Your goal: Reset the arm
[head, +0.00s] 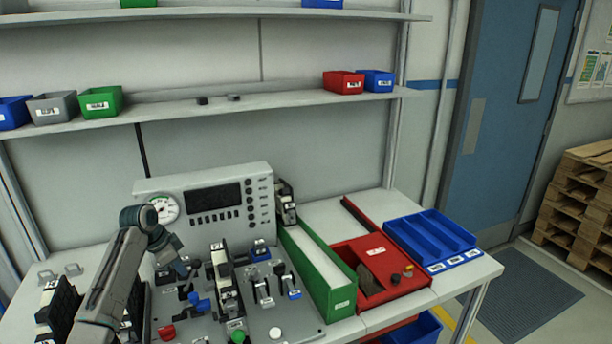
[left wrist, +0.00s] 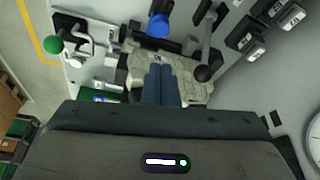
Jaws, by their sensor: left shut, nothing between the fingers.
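My left arm comes in from the left in the head view, over the grey control bench. My left gripper (head: 182,270) points down at the left part of the switch panel (head: 290,318), left of a blue knob (head: 201,303). Its fingers are shut together and empty, as the left wrist view (left wrist: 161,76) also shows. In that view a pale block lies beneath the fingertips; whether they touch cannot be told. A blue knob (left wrist: 158,25) and a black ball-ended lever (left wrist: 204,73) are close by. My right gripper is not in view.
A console with a gauge (head: 164,208) stands behind the panel. To the right are a green bin (head: 318,272), a red tray (head: 403,288) and a blue tray (head: 432,238). Black breakers (head: 224,274) and levers rise from the panel. Shelves with small bins are above.

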